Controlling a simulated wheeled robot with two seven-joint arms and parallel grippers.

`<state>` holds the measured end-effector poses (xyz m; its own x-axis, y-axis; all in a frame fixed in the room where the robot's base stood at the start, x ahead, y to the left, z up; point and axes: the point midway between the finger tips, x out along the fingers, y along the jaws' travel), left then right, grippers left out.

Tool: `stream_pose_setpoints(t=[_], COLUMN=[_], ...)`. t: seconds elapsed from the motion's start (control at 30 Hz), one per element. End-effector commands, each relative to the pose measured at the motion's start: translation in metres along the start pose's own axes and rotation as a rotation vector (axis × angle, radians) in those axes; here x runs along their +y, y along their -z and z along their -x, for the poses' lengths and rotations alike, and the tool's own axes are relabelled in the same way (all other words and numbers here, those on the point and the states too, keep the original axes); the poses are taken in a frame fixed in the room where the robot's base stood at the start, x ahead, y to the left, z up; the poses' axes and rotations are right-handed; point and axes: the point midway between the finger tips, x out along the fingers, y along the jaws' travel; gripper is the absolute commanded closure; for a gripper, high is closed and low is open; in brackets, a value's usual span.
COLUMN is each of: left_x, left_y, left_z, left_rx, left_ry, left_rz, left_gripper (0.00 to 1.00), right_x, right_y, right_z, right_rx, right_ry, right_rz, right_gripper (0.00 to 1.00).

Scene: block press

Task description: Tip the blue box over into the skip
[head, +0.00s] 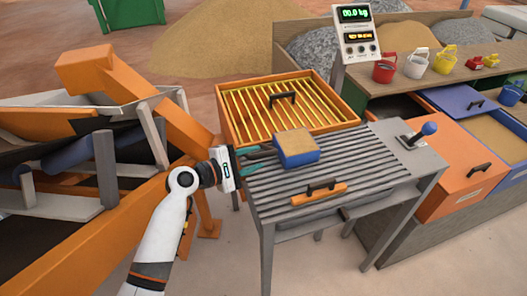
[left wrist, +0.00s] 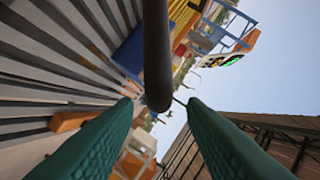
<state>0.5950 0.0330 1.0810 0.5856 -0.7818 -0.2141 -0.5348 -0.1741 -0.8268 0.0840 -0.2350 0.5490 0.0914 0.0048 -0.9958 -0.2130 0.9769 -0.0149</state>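The blue box (head: 297,150) has a flat sandy-brown top and sits upright on the grey slatted table. In the left wrist view a blue face, likely the same box (left wrist: 130,50), shows behind a dark bar (left wrist: 157,55). My left gripper (head: 251,158) is just left of the box, with its teal fingers pointing toward it. In the left wrist view the fingers (left wrist: 160,108) are apart, with the bar's rounded end between them and gaps on both sides. A green container (head: 128,12), perhaps the skip, stands at the far upper left. My right gripper is out of view.
An orange tray with yellow bars (head: 285,112) lies behind the slatted table (head: 345,165). An orange handle (head: 318,195) lies at its front, and a blue-knobbed lever (head: 420,135) at right. Orange machinery (head: 130,100) crowds the left. A scale display (head: 357,30) stands behind.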

Motion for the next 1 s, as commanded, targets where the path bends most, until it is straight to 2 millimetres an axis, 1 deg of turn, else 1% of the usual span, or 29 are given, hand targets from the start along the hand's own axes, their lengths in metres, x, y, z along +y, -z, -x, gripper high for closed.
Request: stream_pose_setpoints(t=[0.03,0.1,0.23,0.4,0.63,0.87,1.0], left_x=[-0.002,-0.001,-0.001,0.001,0.001,0.001,0.001], left_y=[0.002,0.001,0.001,0.0,0.0,0.0,-0.001], left_z=[-0.01,-0.021,-0.035,-0.041,-0.042,-0.041,-0.041], left_rx=[0.001,0.001,0.0,-0.002,-0.002,-0.002,-0.002], left_ry=[-0.001,-0.001,-0.001,-0.001,-0.001,-0.001,-0.001], left_rz=[0.002,0.002,0.0,-0.001,-0.002,-0.002,-0.002], left_gripper=[0.62,0.62,0.62,0.62,0.62,1.0,1.0], right_x=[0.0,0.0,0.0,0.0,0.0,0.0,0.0], right_y=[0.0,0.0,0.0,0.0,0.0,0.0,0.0], right_z=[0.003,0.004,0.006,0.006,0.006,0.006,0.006], right_rx=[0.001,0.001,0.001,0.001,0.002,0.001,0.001], right_ry=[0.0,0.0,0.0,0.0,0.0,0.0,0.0], right_rz=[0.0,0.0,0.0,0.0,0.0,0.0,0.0], right_gripper=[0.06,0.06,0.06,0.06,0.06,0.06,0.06])
